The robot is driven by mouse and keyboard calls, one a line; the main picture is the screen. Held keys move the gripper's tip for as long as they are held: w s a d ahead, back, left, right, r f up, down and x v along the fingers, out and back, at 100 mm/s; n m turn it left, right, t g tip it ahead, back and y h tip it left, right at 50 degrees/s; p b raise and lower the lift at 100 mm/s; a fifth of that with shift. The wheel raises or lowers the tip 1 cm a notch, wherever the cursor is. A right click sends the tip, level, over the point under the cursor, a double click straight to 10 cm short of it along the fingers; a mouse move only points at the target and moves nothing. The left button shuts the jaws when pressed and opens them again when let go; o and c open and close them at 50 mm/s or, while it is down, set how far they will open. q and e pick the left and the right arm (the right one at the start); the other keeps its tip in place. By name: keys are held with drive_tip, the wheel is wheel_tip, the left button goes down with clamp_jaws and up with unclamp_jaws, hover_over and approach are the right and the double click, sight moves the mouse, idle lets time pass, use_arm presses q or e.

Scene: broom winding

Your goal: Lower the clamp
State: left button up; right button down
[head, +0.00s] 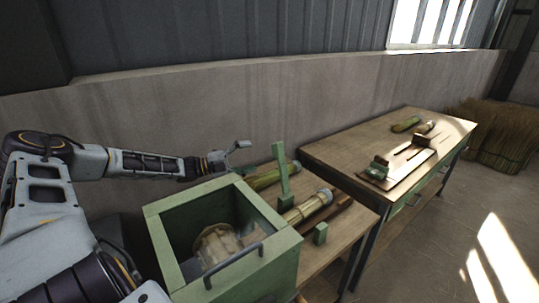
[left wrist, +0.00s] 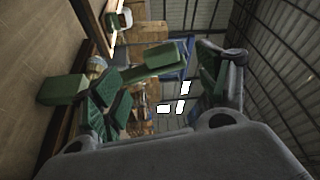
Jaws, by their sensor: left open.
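The clamp (head: 282,170) is a green bar standing nearly upright on the near table, its foot at a green block (head: 287,202). A pale broom handle with a metal end (head: 308,208) lies beside it. My left gripper (head: 238,152) is to the left of the clamp's upper part, apart from it in the head view. In the left wrist view, my left gripper (left wrist: 162,92) has its fingers spread, with a green bar (left wrist: 152,64), which looks like the clamp, showing between or beyond them. I cannot tell whether they touch. My right gripper is not in view.
A green open-topped box (head: 170,242) with a metal handle stands in front, holding a pale object. A second table (head: 345,150) at the right carries a board with green fittings. A concrete wall (head: 220,115) runs behind; straw bundles (head: 500,135) stand at the far right.

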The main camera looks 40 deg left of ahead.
sight(280, 168)
use_arm(q)
drive_tip(key=f+b+x, duration=0.1)
drive_tip(key=b+x, duration=0.1)
drive_tip(key=x, duration=0.6)
drive_tip(key=shift+r+b, duration=0.35)
drive_tip(key=shift+r, duration=0.05)
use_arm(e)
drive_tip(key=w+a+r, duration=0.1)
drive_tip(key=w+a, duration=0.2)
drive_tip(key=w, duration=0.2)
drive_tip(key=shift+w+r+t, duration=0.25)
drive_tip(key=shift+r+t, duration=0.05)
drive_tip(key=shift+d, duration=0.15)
